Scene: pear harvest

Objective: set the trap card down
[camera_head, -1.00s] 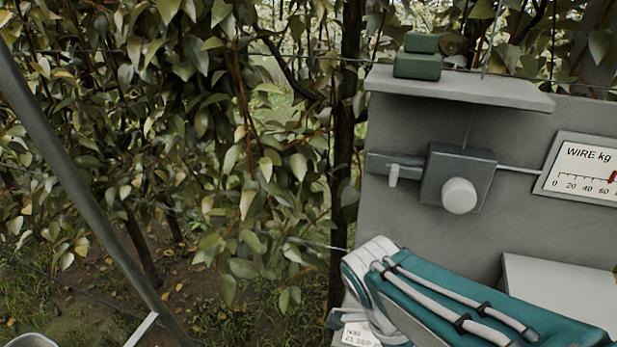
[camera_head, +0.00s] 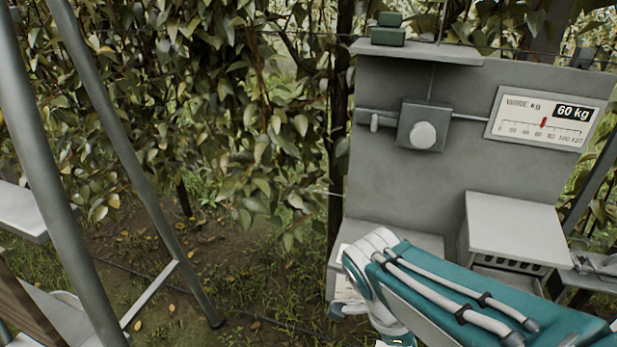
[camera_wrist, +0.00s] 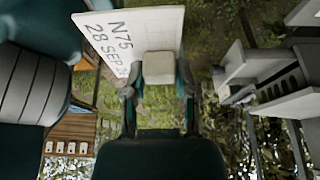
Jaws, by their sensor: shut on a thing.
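In the wrist view, the white trap card (camera_wrist: 112,32) bears dark print reading N75 and 28 SEP, with a further line partly covered. A pale grip block (camera_wrist: 159,68) stands on the card. My gripper (camera_wrist: 158,88) has one finger on each side of this block and is shut on it, so the card is held beyond the fingertips. Open ground with grass shows below the card. In the head view the gripper and the card cannot be made out; my teal arm reaches down past the bottom edge.
Metal legs (camera_head: 135,160) stand left. A wooden tray with white tags (camera_wrist: 72,138) shows in the wrist view.

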